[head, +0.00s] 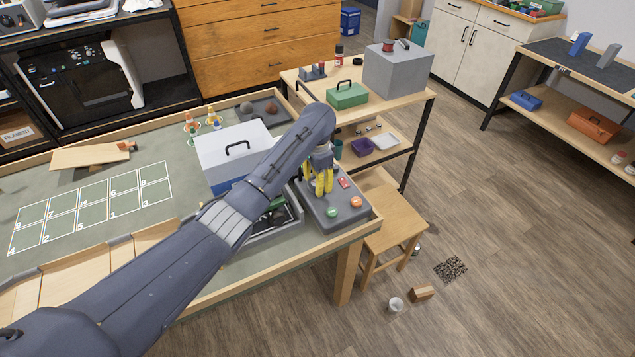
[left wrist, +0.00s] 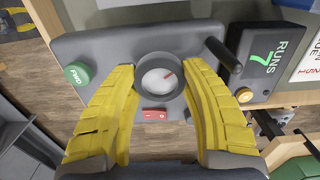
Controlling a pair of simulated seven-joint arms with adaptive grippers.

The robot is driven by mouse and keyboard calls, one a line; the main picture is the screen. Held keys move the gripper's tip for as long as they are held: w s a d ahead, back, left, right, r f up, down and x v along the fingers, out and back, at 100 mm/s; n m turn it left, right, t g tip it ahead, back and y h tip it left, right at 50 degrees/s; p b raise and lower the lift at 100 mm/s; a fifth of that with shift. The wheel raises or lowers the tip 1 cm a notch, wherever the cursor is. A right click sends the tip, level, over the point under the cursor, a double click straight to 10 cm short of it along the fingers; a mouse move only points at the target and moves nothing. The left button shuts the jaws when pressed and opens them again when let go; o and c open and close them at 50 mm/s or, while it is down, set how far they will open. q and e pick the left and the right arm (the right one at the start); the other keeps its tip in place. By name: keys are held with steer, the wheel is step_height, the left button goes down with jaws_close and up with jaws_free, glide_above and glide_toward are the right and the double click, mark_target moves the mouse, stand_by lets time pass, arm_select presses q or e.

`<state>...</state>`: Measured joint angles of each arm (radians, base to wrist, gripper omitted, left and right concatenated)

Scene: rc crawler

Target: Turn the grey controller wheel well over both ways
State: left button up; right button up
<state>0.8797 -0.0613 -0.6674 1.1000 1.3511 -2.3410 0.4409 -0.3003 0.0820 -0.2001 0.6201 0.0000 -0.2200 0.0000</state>
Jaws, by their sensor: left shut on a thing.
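The grey controller wheel (left wrist: 139,71) is a round ring with a pale centre and a small red mark toward its upper right in the left wrist view. It sits on the grey controller box (left wrist: 100,42), with a green FWD button (left wrist: 77,73) and a red switch (left wrist: 155,114). My left gripper (left wrist: 160,88) has its yellow fingers closed on both sides of the wheel. In the head view my left gripper (head: 322,183) points down over the box (head: 318,213) at the table corner and hides the wheel. My right gripper is out of view.
A white case (head: 225,155) with a black handle stands left of the box. A black lever (left wrist: 222,52) and a counter reading RUNS 7 (left wrist: 265,65) are close by at the right in the wrist view. An orange button (head: 356,202) is near the table's corner.

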arm_select(q)
steer(key=shift+n, duration=0.5)
steer(key=o, duration=1.3)
